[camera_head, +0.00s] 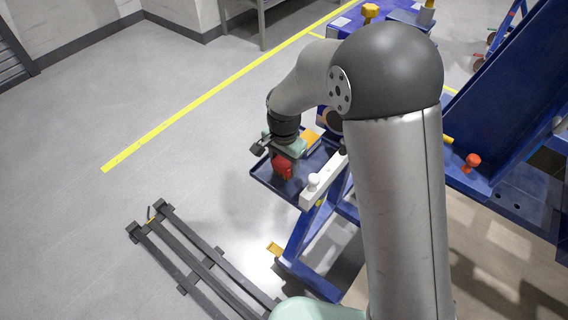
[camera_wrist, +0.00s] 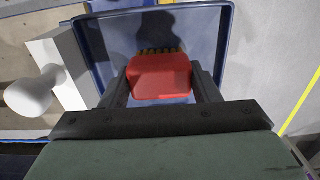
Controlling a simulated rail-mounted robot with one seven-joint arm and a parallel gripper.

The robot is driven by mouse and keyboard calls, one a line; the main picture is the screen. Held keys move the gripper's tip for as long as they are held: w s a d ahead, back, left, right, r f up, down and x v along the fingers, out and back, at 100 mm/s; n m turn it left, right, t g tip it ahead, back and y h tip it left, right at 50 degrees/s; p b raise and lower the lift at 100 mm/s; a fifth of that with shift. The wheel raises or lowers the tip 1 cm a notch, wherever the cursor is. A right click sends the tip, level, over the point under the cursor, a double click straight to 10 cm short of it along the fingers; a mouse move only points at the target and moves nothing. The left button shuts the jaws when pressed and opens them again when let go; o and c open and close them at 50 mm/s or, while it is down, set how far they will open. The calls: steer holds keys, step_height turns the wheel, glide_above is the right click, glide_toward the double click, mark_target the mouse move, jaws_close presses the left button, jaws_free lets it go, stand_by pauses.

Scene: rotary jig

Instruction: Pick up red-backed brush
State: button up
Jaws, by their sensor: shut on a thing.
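The red-backed brush (camera_wrist: 161,77) is between the two fingers of my gripper (camera_wrist: 163,88) in the wrist view, with its tan bristles showing at the far edge. My gripper is shut on it, one dark finger against each side. In the head view the red brush (camera_head: 282,166) shows below my gripper (camera_head: 281,160), over the blue tray (camera_head: 263,181). The tray's raised rim also shows around the brush in the wrist view (camera_wrist: 222,50). I cannot tell whether the brush touches the tray floor.
A white bar with a round white knob (camera_head: 313,181) runs along the tray's right side. An orange item (camera_head: 312,139) lies at the tray's far side. The blue jig frame stands to the right. A dark rail frame (camera_head: 195,258) lies on the floor; floor to the left is clear.

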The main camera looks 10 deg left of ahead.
step_height(320, 180, up, 2)
steer(key=shift+r, duration=0.2)
steer(key=s+d+r+b, duration=0.2)
steer(key=s+d+r, duration=0.6)
steer(key=s+r, duration=0.2)
steer(key=shift+s+d, duration=0.25)
steer(key=shift+s, duration=0.35)
steer(key=o, duration=0.5)
steer(key=shift+c, duration=1.5)
